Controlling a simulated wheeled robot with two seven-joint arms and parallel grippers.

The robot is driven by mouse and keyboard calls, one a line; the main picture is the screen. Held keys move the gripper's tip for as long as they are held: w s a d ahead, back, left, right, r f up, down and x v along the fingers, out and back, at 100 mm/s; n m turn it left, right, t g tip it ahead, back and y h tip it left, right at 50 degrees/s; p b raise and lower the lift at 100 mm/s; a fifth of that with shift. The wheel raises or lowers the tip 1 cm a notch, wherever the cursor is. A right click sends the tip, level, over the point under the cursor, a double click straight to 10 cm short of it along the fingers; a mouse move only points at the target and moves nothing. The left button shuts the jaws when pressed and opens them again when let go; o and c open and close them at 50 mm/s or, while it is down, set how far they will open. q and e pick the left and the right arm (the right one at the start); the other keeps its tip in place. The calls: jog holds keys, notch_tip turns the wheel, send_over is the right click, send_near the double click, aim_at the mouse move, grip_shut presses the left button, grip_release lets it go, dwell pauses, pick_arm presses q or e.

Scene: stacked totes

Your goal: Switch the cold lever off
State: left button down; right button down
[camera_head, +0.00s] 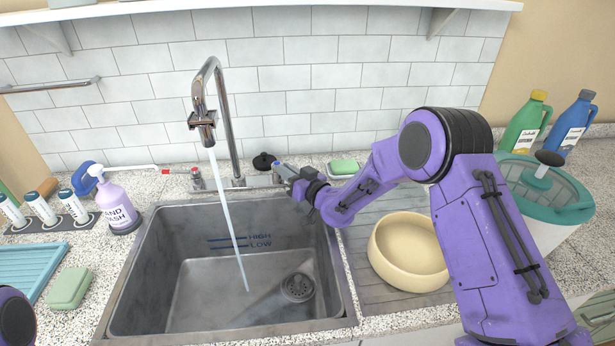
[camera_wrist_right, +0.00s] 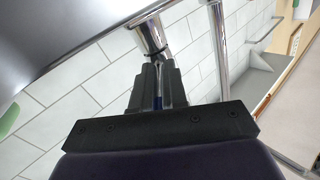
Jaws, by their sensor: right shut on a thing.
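The chrome faucet (camera_head: 222,110) stands behind the sink, and a stream of water (camera_head: 228,210) runs from its spout into the basin. The cold lever (camera_head: 277,166), with a bluish mark, is at the right of the faucet base, mostly covered by my right gripper (camera_head: 290,175). In the right wrist view the gripper's dark fingers (camera_wrist_right: 158,88) are closed around the lever, below a chrome cylinder (camera_wrist_right: 150,38). The other lever (camera_head: 197,179), with a red mark, is left of the faucet base. My left gripper is out of view.
The grey sink (camera_head: 150,270) has a drain at lower right. A cream bowl (camera_head: 408,250) sits on the right drainboard under my right arm. A purple hand wash bottle (camera_head: 116,205) stands left. A green sponge (camera_head: 345,168) lies in a dish right of the gripper.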

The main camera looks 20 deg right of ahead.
jog(key=shift+r, duration=0.1)
jog(key=c, duration=1.5)
grip_release()
jog(key=o, duration=0.3)
jog(key=shift+o, duration=0.2)
jog(key=shift+w, duration=0.1)
notch_tip(320, 180, up, 3)
jog(key=shift+a+r+b, duration=0.1)
jog(key=shift+r+b, duration=0.05)
jog(key=shift+b, duration=0.6)
jog(key=s+a+r+b, duration=0.2)
jog(key=s+a+r, duration=0.2)
jog(key=s+r, duration=0.5)
jog(key=s, duration=0.4)
jog(key=shift+s+a+r, duration=0.15)
jog(key=shift+s+r, duration=0.05)
jog(key=shift+r, duration=0.05)
